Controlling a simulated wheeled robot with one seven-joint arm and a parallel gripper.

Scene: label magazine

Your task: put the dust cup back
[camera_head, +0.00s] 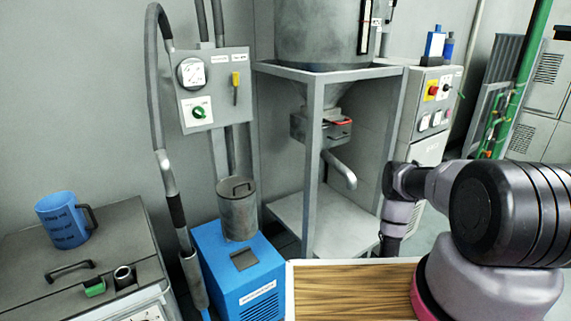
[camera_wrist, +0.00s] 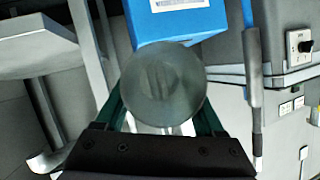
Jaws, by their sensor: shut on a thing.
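A round grey cup (camera_wrist: 163,85), which I take to be the dust cup, fills the middle of the wrist view, end-on to the camera. My gripper (camera_wrist: 161,108) is shut on it, with a green finger at each side. The blue box unit (camera_head: 243,270) stands on the floor left of the wooden top in the head view. In the wrist view, its labelled blue side (camera_wrist: 190,22) is just beyond the cup. In the head view, my gripper and the held cup are hidden below the wooden top.
A metal canister (camera_head: 237,212) stands on the blue box, beside a grey hose (camera_head: 178,208). A hopper frame (camera_head: 312,170) stands behind. The wooden top (camera_head: 350,288) is in front. A blue jug (camera_head: 66,219) is on the left cabinet.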

